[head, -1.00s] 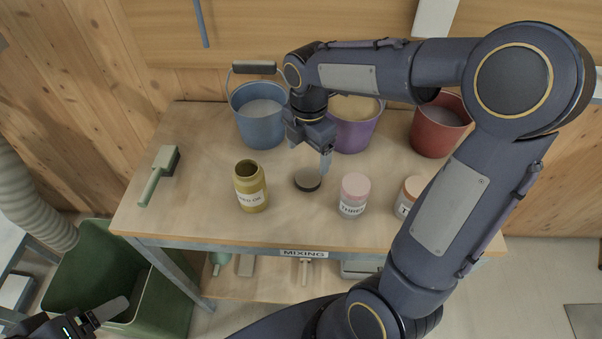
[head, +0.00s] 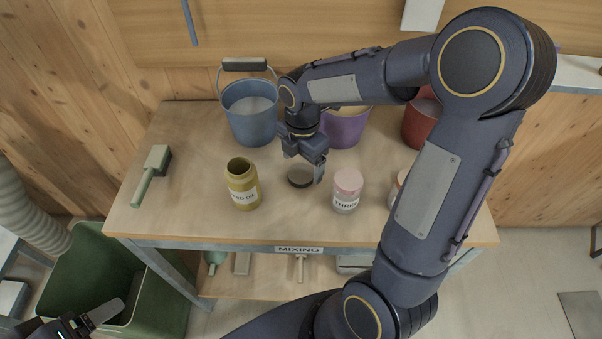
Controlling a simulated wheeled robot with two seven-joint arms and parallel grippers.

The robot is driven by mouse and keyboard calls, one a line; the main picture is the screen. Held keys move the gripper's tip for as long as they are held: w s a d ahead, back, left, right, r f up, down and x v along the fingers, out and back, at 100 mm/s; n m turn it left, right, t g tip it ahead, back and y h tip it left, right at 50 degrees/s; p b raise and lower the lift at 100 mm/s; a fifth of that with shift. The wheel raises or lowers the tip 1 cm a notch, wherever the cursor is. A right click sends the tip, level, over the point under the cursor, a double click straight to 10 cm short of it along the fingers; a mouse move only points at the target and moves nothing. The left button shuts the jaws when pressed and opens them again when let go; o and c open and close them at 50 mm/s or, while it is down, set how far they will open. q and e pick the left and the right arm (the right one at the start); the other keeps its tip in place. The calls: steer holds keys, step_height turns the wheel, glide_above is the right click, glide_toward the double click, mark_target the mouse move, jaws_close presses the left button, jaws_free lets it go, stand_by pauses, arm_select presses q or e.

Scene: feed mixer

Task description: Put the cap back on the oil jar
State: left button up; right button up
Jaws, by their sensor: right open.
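The oil jar (head: 243,190) is olive-yellow with a white label and stands upright and uncapped on the table. Its cap (head: 300,177), a dark-rimmed disc with a paler top, lies on the table to the right of the jar. My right gripper (head: 304,168) is open, pointing down right at the cap, with one finger at the cap's right side. The other finger is partly hidden, and I cannot tell whether either touches the cap. Only part of my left gripper (head: 104,312) shows at the lower left, away from the table.
A pink-lidded jar (head: 347,190) stands right of the cap, with another jar (head: 396,187) partly behind my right arm. Blue (head: 250,120), purple (head: 344,128) and red (head: 416,127) buckets stand at the back. A green brush (head: 152,175) lies at the left. The table's (head: 190,215) front left is clear.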

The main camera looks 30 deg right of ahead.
steer(key=shift+f, duration=1.35)
steer(key=shift+c, duration=0.2)
steer(key=c, duration=1)
steer(key=shift+r, duration=0.1)
steer(key=shift+r, duration=0.5)
step_height(320, 180, up, 3)
steer(key=shift+s+f, duration=0.1)
steer(key=shift+f, duration=0.1)
steer(key=s+a+r, duration=0.2)
steer(key=s+r, duration=0.1)
steer(key=s, duration=0.1)
steer(key=s+a+r, duration=0.2)
steer(key=s+r, duration=0.1)
steer(key=s, duration=0.1)
steer(key=s+a+r, duration=0.2)
steer(key=s+r, duration=0.1)
steer(key=s, duration=0.1)
steer(key=shift+s+a+r, duration=0.15)
steer(key=shift+a, duration=0.05)
